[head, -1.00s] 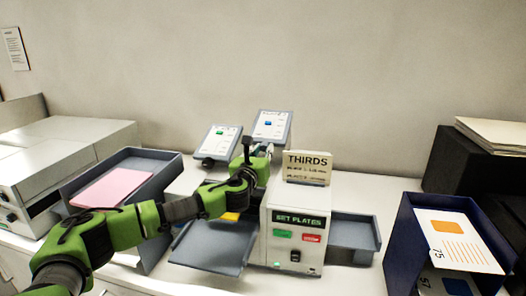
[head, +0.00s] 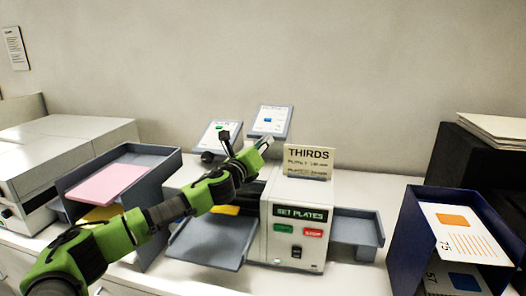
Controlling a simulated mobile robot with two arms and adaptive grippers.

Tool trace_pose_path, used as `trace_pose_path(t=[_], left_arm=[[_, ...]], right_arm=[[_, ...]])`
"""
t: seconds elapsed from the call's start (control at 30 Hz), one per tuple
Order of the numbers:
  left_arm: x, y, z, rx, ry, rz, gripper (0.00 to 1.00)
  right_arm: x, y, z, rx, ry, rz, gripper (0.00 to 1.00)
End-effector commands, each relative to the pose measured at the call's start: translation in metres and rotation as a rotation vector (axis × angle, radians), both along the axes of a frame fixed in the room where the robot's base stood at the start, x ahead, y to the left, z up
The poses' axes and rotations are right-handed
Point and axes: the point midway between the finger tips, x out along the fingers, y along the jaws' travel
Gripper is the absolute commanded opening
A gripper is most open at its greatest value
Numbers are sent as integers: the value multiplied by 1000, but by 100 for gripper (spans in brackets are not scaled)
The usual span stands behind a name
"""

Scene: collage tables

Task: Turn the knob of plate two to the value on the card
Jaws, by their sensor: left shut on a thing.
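Two tilted plates stand behind the machine: a left one with a green mark (head: 219,129) and a right one with a blue mark (head: 270,119). A dark knob (head: 207,157) shows at the left plate's lower edge. My left gripper (head: 246,138) is at the right plate's lower left edge, shut on what appears to be that plate's knob, which its fingers hide. The card (head: 308,161) reads THIRDS; its smaller lines are too blurred to read. The machine (head: 266,226) shows SET PLATES above a green and a red button. My right gripper is out of view.
A grey tray with pink paper (head: 160,159) stands left. Grey trays flank the machine, left (head: 212,248) and right (head: 357,230). A blue holder (head: 406,231) with printed sheets stands right, before a black box (head: 452,160). White boxes (head: 62,151) fill the far left.

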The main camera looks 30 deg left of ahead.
Motion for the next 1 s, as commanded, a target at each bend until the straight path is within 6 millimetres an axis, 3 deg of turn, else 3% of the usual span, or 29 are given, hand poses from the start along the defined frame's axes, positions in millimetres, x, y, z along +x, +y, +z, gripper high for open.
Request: trace_pose_path(t=[0.5, 1.0], left_arm=[[0, 2, -8, -439, -112, -145, 0], [1, 2, -5, -666, -171, -221, 0]], right_arm=[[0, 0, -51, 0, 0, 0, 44], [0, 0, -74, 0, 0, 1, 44]])
